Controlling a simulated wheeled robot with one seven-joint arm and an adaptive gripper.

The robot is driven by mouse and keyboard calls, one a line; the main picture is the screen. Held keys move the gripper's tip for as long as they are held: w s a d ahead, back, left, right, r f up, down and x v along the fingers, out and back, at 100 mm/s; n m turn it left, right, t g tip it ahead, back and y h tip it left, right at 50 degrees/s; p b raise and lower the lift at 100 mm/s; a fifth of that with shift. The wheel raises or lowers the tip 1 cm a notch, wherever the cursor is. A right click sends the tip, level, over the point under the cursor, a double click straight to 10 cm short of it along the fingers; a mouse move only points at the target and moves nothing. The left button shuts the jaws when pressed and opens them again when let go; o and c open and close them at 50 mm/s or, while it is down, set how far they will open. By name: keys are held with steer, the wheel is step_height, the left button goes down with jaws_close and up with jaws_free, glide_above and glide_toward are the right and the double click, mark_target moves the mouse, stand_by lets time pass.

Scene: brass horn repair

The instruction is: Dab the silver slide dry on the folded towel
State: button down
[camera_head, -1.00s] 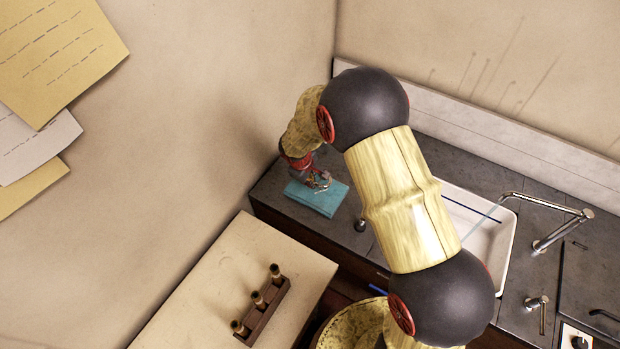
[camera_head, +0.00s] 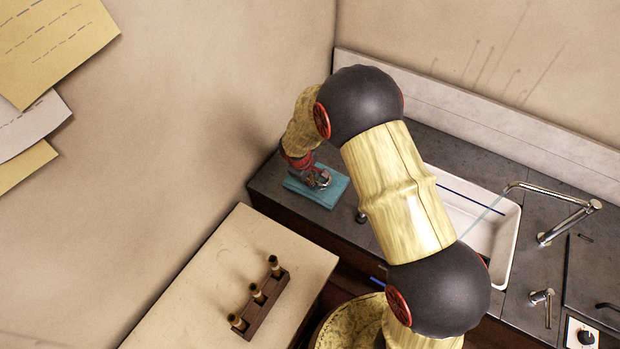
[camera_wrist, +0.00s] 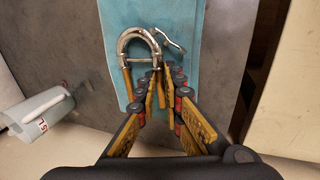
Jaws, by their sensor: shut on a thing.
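The silver slide (camera_wrist: 137,38) is a shiny U-shaped tube with brass-coloured legs. In the wrist view it lies flat over the folded towel, its bend pointing away from my gripper. My gripper (camera_wrist: 163,78) is shut on the slide near one leg, and the fingers partly hide the grip. The folded teal towel (camera_wrist: 190,62) lies on the dark counter; in the head view the towel (camera_head: 326,196) is under my gripper (camera_head: 322,181). The slide looks at or very near the cloth; I cannot tell whether it touches.
A white sink (camera_head: 508,245) with a chrome faucet (camera_head: 565,222) is to the right. A wooden rack (camera_head: 262,303) with brass pieces sits on the pale bench (camera_head: 190,300). The wall is close behind the towel.

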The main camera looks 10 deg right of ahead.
steer(key=shift+f+b, duration=0.5)
steer(key=shift+r, duration=0.25)
stand_by(0.4)
steer(key=shift+r+p, duration=0.3)
steer(key=shift+r, duration=0.05)
steer(key=shift+f+b, duration=0.4)
stand_by(1.0)
steer(key=shift+r, duration=0.4)
steer(key=shift+f+b, duration=0.35)
steer(key=shift+f, duration=0.2)
stand_by(0.3)
steer(key=shift+r, duration=0.15)
stand_by(0.4)
steer(key=shift+r+p, duration=0.3)
steer(key=shift+r, duration=0.1)
steer(key=shift+r, duration=0.1)
